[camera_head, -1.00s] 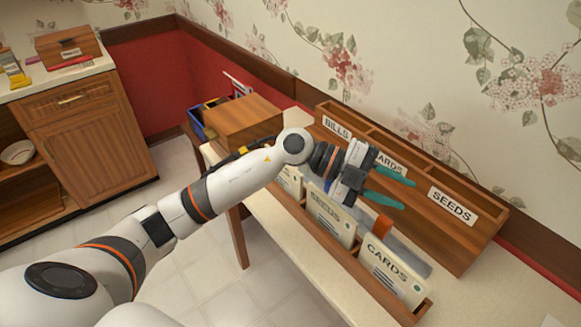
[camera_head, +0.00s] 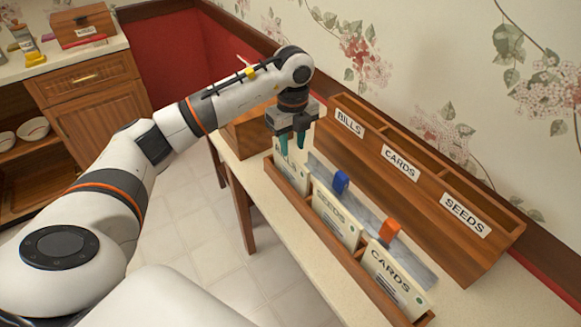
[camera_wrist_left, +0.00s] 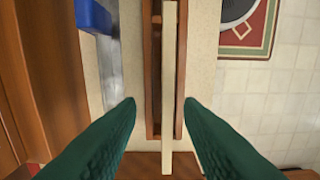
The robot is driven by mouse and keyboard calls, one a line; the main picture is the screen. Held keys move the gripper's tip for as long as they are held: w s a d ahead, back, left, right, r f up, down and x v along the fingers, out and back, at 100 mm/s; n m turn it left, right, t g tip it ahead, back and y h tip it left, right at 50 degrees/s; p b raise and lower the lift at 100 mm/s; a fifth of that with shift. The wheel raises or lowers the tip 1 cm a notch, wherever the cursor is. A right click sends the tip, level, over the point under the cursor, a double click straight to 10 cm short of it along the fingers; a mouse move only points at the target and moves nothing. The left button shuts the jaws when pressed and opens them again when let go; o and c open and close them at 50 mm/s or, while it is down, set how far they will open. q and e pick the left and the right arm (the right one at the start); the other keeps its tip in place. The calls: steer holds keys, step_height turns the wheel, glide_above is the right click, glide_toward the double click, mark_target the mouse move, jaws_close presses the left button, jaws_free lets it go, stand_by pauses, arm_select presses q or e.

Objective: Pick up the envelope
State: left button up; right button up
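The leftmost envelope (camera_head: 290,178) stands upright in the low wooden rack (camera_head: 357,270); my fingers partly cover its lettering. Farther along the rack stand the SEEDS envelope (camera_head: 334,220) and the CARDS envelope (camera_head: 395,285). My left gripper (camera_head: 291,148) points down at the top of the leftmost envelope. In the left wrist view, my left gripper (camera_wrist_left: 160,100) is open, its green fingers on either side of the envelope's thin cream edge (camera_wrist_left: 169,60), with gaps showing on both sides. My right gripper is not in view.
A wooden sorter (camera_head: 420,185) labelled BILLS, CARDS and SEEDS stands along the wall. Between it and the rack are a blue-handled tool (camera_head: 341,182) and an orange-handled tool (camera_head: 389,230). A wooden box (camera_head: 245,132) sits behind my left wrist.

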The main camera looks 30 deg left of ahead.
mark_target(290, 153)
arm_select(q)
steer(key=f, duration=0.3)
steer(key=f+p, duration=0.1)
steer(key=shift+s+a+f, duration=0.1)
steer(key=shift+s+f, duration=0.3)
steer(key=shift+f, duration=0.5)
jaws_close()
